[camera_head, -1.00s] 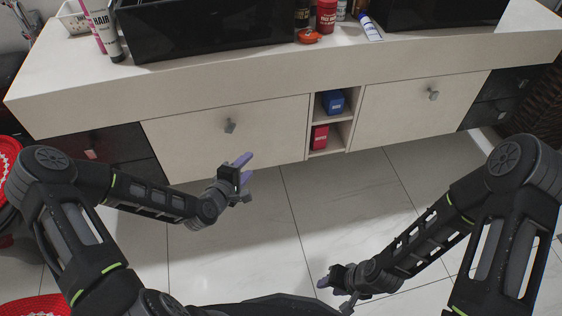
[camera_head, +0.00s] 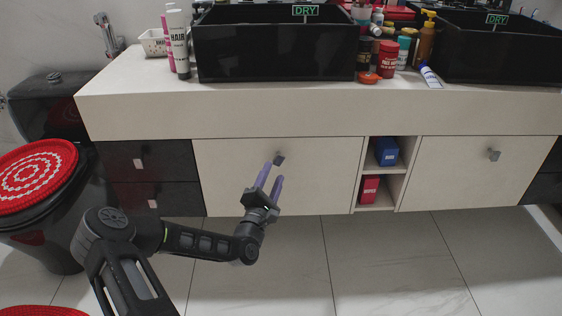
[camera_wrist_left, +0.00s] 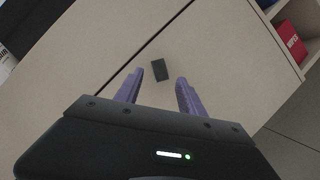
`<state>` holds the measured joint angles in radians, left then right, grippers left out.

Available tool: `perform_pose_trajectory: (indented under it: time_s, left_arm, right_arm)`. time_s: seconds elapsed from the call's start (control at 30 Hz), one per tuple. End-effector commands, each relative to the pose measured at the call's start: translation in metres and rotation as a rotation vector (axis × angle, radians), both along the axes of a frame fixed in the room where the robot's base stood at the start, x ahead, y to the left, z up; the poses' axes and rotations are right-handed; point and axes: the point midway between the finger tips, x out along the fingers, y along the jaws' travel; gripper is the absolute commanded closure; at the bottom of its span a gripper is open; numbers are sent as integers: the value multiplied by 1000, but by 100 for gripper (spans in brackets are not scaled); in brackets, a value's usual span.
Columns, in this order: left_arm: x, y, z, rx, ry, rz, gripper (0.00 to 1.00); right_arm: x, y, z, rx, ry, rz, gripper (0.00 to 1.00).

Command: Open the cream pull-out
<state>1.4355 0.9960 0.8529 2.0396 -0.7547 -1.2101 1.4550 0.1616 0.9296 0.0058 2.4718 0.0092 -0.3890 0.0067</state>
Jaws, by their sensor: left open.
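In the head view, one cream pull-out (camera_head: 225,175) with a small grey knob (camera_head: 280,159) is left of the open shelf. Another cream pull-out (camera_head: 450,185) with a grey knob (camera_head: 494,154) is to the right. Both look shut. My left gripper (camera_head: 271,178) is open and empty, its purple fingers pointing up toward the left knob, just short of it in the picture. In the left wrist view, that knob (camera_wrist_left: 160,69) lies ahead of and between the spread fingers (camera_wrist_left: 158,90), apart from them, on the cream front (camera_wrist_left: 215,65). My right gripper is out of view.
The open shelf holds a blue box (camera_head: 387,153) and a red box (camera_head: 369,188). Dark drawers (camera_head: 150,165) and a black toilet with a red cover (camera_head: 35,170) are at left. Black basins (camera_head: 275,50) and bottles top the counter (camera_head: 130,105).

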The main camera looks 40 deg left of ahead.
Motion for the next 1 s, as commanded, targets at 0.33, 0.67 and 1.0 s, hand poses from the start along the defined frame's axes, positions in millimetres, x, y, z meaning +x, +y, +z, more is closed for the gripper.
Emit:
perform_pose_trajectory:
  time_s: [0.33, 0.67, 1.0]
  left_arm:
    - [47, 15, 9, 2, -2, 0, 53]
    - [65, 22, 15, 0, 0, 1, 53]
    - [65, 21, 15, 0, 0, 1, 69]
  right_arm:
    - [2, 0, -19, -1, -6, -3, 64]
    - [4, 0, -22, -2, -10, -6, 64]
    - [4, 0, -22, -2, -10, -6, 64]
